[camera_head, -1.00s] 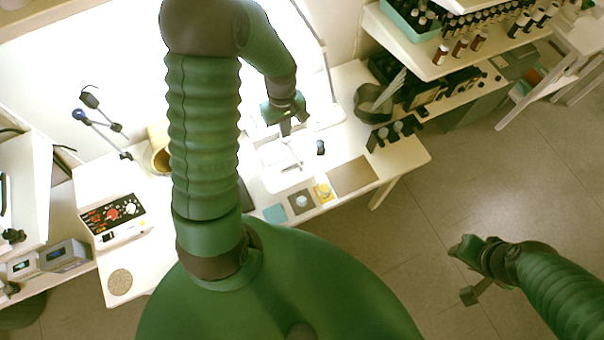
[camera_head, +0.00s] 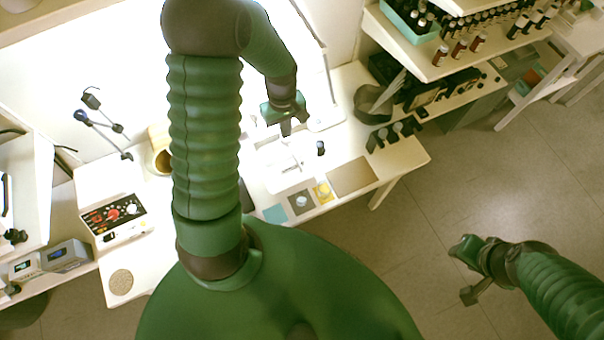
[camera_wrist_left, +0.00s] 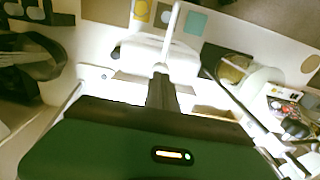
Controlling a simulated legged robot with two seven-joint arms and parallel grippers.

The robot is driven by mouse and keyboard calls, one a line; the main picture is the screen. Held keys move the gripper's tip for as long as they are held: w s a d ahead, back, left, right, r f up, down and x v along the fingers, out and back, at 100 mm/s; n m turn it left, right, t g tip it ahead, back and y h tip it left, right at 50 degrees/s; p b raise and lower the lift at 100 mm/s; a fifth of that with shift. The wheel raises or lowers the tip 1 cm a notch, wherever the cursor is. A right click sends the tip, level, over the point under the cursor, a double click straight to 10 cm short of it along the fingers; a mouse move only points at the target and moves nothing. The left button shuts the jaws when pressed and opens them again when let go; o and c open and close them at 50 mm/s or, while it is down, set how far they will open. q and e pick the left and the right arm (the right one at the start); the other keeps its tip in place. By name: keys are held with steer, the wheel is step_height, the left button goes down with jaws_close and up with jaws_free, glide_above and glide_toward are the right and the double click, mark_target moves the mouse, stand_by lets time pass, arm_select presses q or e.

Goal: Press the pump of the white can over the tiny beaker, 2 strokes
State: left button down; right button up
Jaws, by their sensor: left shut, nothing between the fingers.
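The white can (camera_wrist_left: 140,52) with its thin white spout (camera_wrist_left: 172,35) lies just ahead of my left fingertips in the left wrist view. In the head view the white spout (camera_head: 293,158) shows pale against the white table. My left gripper (camera_head: 286,130) is shut and empty, fingers pointing down at the pump top; its fingers (camera_wrist_left: 162,92) also show in the wrist view. Whether they touch the pump I cannot tell. A small pale round thing, perhaps the tiny beaker (camera_head: 301,201), sits on a grey square in front of the can. My right gripper (camera_head: 469,272) hangs over the floor, apparently open and empty.
A yellow item (camera_head: 323,191), a teal square (camera_head: 275,213) and a tan mat (camera_head: 354,177) lie along the front of the table. A control box (camera_head: 115,216) is at left; shelves with bottles (camera_head: 460,47) are at right.

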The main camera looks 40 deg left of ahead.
arm_select(q)
steer(key=shift+f+b, duration=0.9)
steer(key=shift+f, duration=0.55)
steer(key=shift+r, duration=0.1)
steer(key=shift+r+p, duration=1.7)
steer(key=shift+r, duration=0.05)
step_height(320, 180, up, 6)
steer(key=p, duration=0.5)
